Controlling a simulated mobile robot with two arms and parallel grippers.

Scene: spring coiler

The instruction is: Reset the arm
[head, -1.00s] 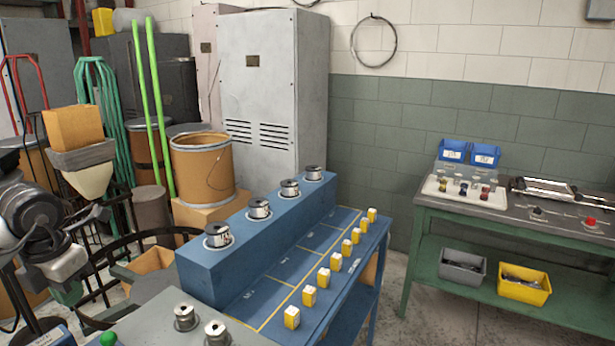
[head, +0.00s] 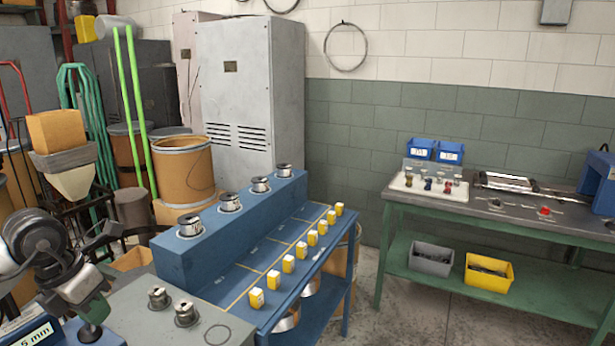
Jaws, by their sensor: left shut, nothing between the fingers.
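My left arm comes in from the left edge, with grey round joints and a pale wrist. My left gripper (head: 91,303) is low in the left corner, shut and with nothing seen in it. My right gripper is out of view.
Two metal spools (head: 186,313) stand on a grey top, right of my gripper. A blue bench (head: 233,273) holds several spools and yellow-white boxes. A green workbench (head: 462,216) stands at the right, with open floor between.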

